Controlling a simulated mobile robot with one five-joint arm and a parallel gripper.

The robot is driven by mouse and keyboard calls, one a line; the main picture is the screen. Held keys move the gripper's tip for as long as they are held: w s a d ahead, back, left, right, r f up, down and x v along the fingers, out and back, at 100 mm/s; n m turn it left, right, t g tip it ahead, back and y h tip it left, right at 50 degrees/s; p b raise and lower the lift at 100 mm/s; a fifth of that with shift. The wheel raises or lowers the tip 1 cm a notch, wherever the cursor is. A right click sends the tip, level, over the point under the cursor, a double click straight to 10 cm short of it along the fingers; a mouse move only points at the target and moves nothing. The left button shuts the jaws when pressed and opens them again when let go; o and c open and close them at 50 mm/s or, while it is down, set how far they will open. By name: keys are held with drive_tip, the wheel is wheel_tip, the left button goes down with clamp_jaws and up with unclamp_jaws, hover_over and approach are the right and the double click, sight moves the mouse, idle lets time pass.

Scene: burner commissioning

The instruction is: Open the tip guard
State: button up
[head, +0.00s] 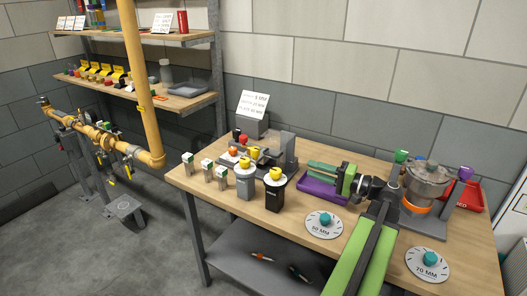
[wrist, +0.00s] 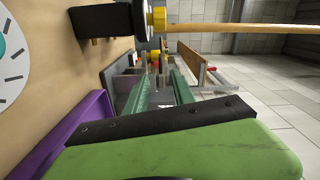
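My gripper (head: 310,168) reaches left over the bench in the head view, its two green fingers above a purple tray (head: 318,188). In the wrist view its fingers (wrist: 158,85) stand apart with a gap between them and nothing clearly held. A grey fixture (head: 285,150) with an upright block and base plate stands left of the fingertips, apart from them. Part of it shows beyond the fingers in the wrist view. I cannot tell for sure which part is the tip guard.
A grey post with a yellow knob (head: 245,183) and a black one (head: 274,190) stand at the bench front. Several small green-topped pieces (head: 207,169) stand left. A 50 MM dial (head: 323,226) and a glass-lidded pot (head: 428,180) are near my arm. A white sign (head: 253,104) stands behind.

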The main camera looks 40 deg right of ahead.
sight(270, 155)
drive_tip(key=x, duration=1.7)
drive_tip(key=shift+w+a, duration=0.1)
drive_tip(key=shift+w, duration=0.25)
clamp_jaws()
idle(0.6)
